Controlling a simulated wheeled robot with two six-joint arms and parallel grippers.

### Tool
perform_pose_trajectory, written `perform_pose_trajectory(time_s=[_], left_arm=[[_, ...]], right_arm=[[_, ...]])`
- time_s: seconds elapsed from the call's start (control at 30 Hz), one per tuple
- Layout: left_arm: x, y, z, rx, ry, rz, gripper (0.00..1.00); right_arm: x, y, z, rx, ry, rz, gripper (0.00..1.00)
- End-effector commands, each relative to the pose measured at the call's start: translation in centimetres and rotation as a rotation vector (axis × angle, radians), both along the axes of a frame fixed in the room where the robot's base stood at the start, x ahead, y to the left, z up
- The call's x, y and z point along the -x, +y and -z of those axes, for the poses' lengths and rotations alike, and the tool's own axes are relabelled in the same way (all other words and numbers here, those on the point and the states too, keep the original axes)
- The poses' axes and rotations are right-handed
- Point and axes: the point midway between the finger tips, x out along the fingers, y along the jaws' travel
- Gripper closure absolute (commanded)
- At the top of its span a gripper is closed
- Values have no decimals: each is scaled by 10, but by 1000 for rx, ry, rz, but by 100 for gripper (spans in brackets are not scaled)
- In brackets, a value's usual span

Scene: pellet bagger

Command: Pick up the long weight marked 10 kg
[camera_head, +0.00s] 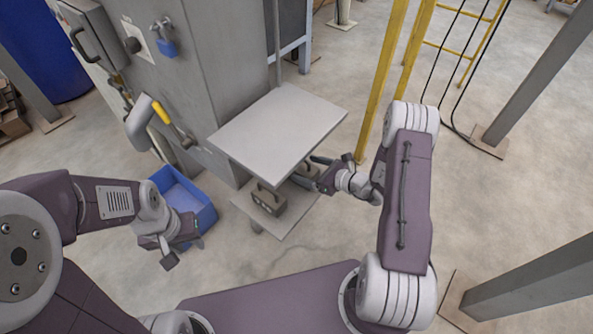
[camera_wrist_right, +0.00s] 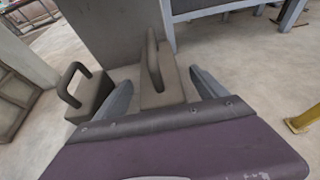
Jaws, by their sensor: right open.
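Two grey weights with bar handles stand on the lower shelf of a small stand. One weight (camera_head: 267,201) is near the shelf's front left; it shows at the left in the right wrist view (camera_wrist_right: 92,97). The other weight (camera_wrist_right: 162,88), with an upright handle, lies between the spread fingers of my right gripper (camera_wrist_right: 165,88), apart from them as far as I can see. No 10 kg marking is readable on either. In the head view my right gripper (camera_head: 312,172) is at the stand's right side, under the top plate. My left gripper (camera_head: 184,252) is open and empty near the blue bin.
The stand's top plate (camera_head: 280,125) overhangs the lower shelf (camera_head: 290,222) and partly hides it. A blue bin (camera_head: 192,197) is on the floor at left. A grey cabinet (camera_head: 215,60) stands behind. A yellow post (camera_head: 383,75) rises close to my right arm.

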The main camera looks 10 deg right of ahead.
Motion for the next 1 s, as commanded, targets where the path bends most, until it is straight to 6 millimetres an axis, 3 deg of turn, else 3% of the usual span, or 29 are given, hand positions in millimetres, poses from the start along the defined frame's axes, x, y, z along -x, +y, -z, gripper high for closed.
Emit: perform_pose_trajectory(time_s=[0.33,0.6,0.67,0.9,1.0], left_arm=[[0,0,20,0,0,0,64],[0,0,20,0,0,0,64],[0,0,20,0,0,0,64],[0,0,20,0,0,0,64],[0,0,20,0,0,0,64]], right_arm=[[-32,26,22,2,-1,-3,18],[-37,29,22,0,1,0,18],[-37,29,22,1,1,0,29],[-37,29,22,1,1,0,96],[-38,29,19,-1,-7,0,100]])
